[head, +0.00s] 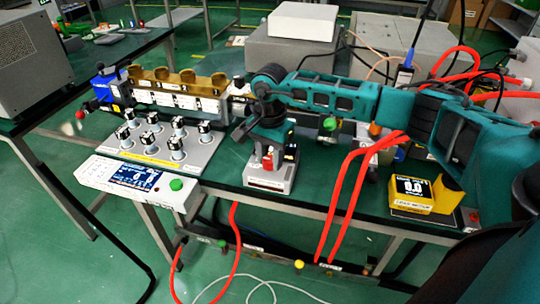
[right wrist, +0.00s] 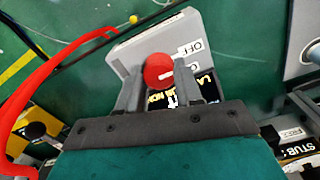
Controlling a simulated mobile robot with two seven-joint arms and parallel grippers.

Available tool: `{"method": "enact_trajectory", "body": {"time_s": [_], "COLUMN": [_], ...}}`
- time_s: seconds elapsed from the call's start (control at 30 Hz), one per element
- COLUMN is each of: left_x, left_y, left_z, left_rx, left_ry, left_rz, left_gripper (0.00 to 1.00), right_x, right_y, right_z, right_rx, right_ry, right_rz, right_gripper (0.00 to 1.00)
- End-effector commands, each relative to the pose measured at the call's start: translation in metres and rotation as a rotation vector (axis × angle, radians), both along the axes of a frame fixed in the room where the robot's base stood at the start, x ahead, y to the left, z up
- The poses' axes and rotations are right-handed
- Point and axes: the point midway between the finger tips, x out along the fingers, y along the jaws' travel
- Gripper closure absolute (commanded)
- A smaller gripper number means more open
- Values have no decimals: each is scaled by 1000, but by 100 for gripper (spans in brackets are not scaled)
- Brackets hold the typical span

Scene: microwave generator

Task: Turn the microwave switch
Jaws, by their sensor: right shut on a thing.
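The microwave switch is a small grey box (head: 270,182) standing on the green table, with a red round knob. In the right wrist view, the red knob (right wrist: 158,70) with a white mark sits between my fingertips, and the box (right wrist: 190,33) shows an "OFF" label beside it. My right gripper (head: 272,154) reaches down onto the box from above and is shut on the knob. The knob is mostly hidden by the gripper in the head view. My left gripper is not in view.
A panel with several silver knobs (head: 158,158) and a white display unit with a green button (head: 137,183) stand left of the box. A brass waveguide assembly (head: 178,80) lies behind. A yellow meter (head: 412,194) and red hoses (head: 338,194) are to the right.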

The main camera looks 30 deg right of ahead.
Motion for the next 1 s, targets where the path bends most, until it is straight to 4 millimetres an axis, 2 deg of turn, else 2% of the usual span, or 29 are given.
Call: {"method": "enact_trajectory", "body": {"time_s": [0.37, 1.0], "left_x": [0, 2], "left_y": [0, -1], "left_z": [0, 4], "left_rx": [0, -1], "left_ry": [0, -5], "left_rz": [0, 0], "left_gripper": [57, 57], "right_x": [0, -2], "right_y": [0, 0], "right_z": [1, 2], "right_rx": [0, 1], "right_ry": [0, -2], "right_rz": [-157, -739], "right_gripper": [96, 96]}}
